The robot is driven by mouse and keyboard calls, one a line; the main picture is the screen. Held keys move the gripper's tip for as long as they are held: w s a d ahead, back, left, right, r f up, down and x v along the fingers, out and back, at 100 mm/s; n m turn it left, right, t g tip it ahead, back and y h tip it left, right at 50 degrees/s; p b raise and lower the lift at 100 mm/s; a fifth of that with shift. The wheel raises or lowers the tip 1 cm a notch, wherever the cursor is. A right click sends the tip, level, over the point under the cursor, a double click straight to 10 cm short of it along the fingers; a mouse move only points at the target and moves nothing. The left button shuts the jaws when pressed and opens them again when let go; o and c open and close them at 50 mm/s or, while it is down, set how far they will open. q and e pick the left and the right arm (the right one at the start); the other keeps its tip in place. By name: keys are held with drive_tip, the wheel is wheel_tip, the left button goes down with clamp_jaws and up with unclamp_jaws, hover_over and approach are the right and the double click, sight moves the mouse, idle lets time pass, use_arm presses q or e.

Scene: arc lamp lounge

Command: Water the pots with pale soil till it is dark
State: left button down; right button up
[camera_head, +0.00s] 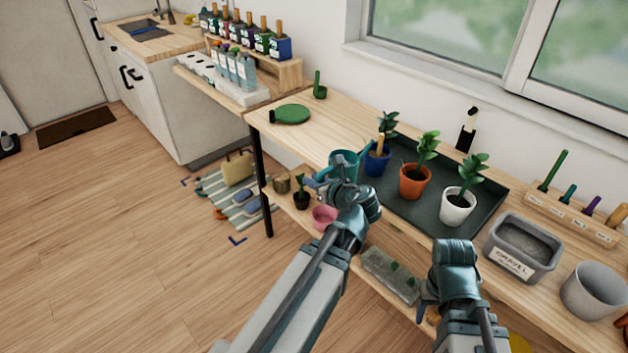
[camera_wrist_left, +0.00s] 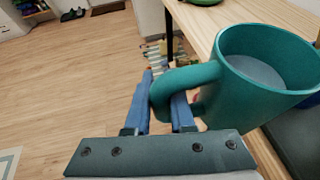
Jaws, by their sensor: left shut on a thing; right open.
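My left gripper (camera_head: 346,190) is shut on the handle of a teal watering can (camera_head: 343,160), held over the front edge of the bench. In the left wrist view the fingers (camera_wrist_left: 165,105) clasp the handle, and the can (camera_wrist_left: 262,85) has a pale grey-blue surface inside. Its spout points toward a blue pot (camera_head: 377,164) with a plant and a wooden-handled stick. An orange pot (camera_head: 413,184) and a white pot (camera_head: 457,209) hold plants; soil shade is too small to tell. My right gripper (camera_head: 428,298) is open and empty, low by the bench front.
The pots stand on a dark tray (camera_head: 400,205). A gravel bin (camera_head: 523,248) and grey bucket (camera_head: 594,290) are right of it. A lower shelf holds a pink pot (camera_head: 324,217).

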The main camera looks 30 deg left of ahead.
use_arm(q)
wheel_tip(320, 180, up, 8)
drive_tip(key=m+g+p, duration=0.2)
drive_tip(key=m+p, duration=0.1)
drive_tip(key=p, duration=0.6)
drive_tip(key=shift+r+g+y, duration=0.2)
drive_tip(key=shift+g+y, duration=0.1)
drive_tip(key=shift+y, duration=0.1)
drive_tip(key=shift+w, duration=0.1)
drive_tip(key=shift+r, duration=0.35)
drive_tip(key=shift+f, duration=0.15)
